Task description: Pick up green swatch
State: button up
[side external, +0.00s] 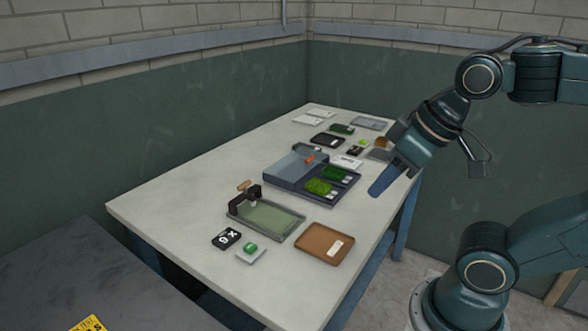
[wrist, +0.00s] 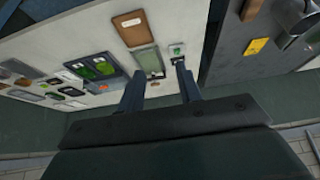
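Two green turf swatches lie in the right part of a blue-grey tray (side external: 283,183) on the table: a bright green swatch (side external: 318,187) in front and a darker green swatch (side external: 333,174) behind it. In the wrist view they also show at the left, the bright swatch (wrist: 105,68) and the dark swatch (wrist: 86,72). Another dark green piece (side external: 342,129) lies farther back. My gripper (side external: 376,192) is above the table's right edge, to the right of the tray and apart from it. In the wrist view its two fingers (wrist: 159,68) stand apart with nothing held between them.
A green-topped tray with a black clamp (side external: 270,219), a brown tray (side external: 324,243), a black card (side external: 226,238) and a white block with a green button (side external: 250,251) stand toward the front. Several small trays lie at the back. The table's left side is clear.

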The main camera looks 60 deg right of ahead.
jog(key=o, duration=0.6)
jog(key=w+d+r+g, duration=0.1)
jog(key=w+d+r, duration=0.2)
jog(key=w, duration=0.2)
jog(key=w+d+r, duration=0.2)
jog(key=w+d, duration=0.1)
jog(key=w, duration=0.3)
jog(key=g, duration=0.5)
send_over(335, 170)
jog(key=shift+w+d+f, duration=0.1)
jog(key=shift+f, duration=12.25)
